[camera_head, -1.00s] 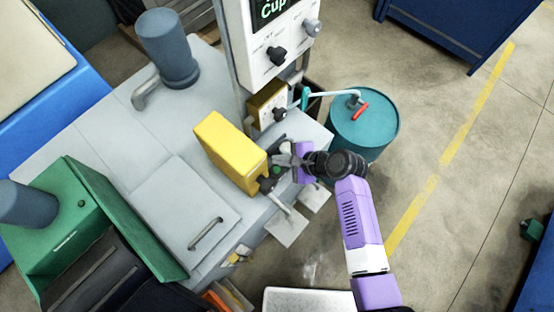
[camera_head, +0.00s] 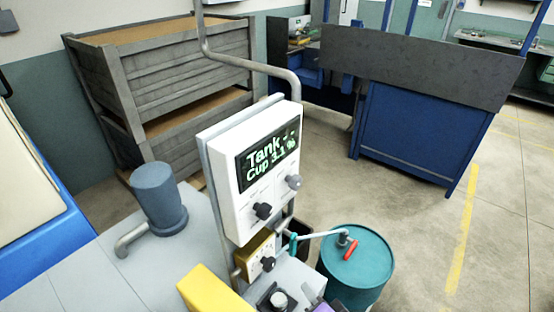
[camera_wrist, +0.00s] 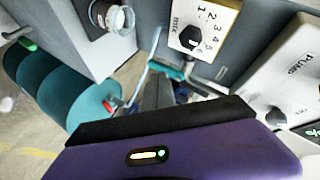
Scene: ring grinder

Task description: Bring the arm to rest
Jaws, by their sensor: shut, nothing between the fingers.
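My gripper (camera_wrist: 165,120) shows in the wrist view as a purple hand with a black front edge across the lower half. It is shut and holds nothing. In the head view only a purple bit of my arm shows at the bottom edge, near a small cup (camera_head: 278,300) on a dark plate. The cup also shows in the wrist view (camera_wrist: 118,20), upper left, apart from the hand. Most of my arm is out of view.
The white panel (camera_head: 228,185) has a screen and knobs. Below it is a box with a dial (camera_head: 256,256), beside a yellow box (camera_head: 205,290). A teal drum (camera_head: 360,262) stands right. Wooden crates (camera_head: 170,80) and a blue bench (camera_head: 415,130) stand behind. Floor between is clear.

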